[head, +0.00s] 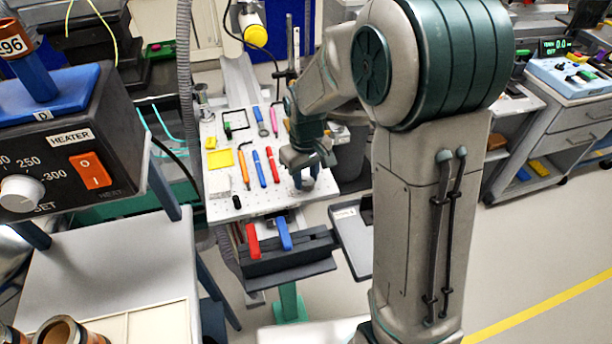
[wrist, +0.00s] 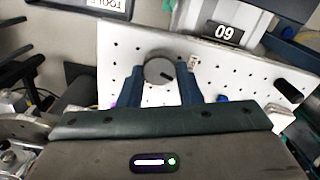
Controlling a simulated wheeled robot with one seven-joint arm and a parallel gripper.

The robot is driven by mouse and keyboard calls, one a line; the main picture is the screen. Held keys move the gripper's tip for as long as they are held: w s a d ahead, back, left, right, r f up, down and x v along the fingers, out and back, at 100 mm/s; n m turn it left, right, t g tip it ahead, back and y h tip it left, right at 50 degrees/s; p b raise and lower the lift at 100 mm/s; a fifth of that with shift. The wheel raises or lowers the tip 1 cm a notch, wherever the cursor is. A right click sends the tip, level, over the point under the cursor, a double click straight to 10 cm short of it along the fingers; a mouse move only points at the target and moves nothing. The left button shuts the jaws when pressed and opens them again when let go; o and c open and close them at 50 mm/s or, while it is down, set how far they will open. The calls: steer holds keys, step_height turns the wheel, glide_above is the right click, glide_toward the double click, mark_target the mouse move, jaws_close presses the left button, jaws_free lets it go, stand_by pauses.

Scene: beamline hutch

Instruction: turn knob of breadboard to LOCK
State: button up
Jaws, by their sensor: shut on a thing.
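The breadboard (head: 222,185) is a white perforated plate in the middle of the head view; it also fills the upper part of the wrist view (wrist: 120,55). Its knob (wrist: 159,70) is a round grey disc with a dark pointer mark toward the lower right. My gripper (wrist: 160,75) is shut on the knob, one blue finger on each side. In the head view my gripper (head: 304,182) is at the board's front right corner and largely covers the knob. A small label beside the knob is too small to read.
Pens, a yellow pad (head: 220,159) and other small items lie on the board. A dark tray with red and blue handles (head: 284,233) sits below its front edge. A heater box (head: 90,140) stands at left. A black peg (wrist: 289,90) is to the knob's right.

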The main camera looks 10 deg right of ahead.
mark_target(308, 180)
steer(key=m, duration=0.3)
steer(key=shift+d+m, duration=0.1)
steer(key=shift+m, duration=0.3)
steer(key=m, duration=0.7)
steer(key=shift+d+r, duration=0.1)
steer(key=shift+m, duration=1.6)
steer(key=shift+d+m, duration=0.1)
steer(key=shift+m, duration=0.2)
steer(key=o, duration=1)
step_height(308, 180, up, 14)
steer(key=shift+f+p, duration=0.15)
steer(key=shift+p, duration=0.3)
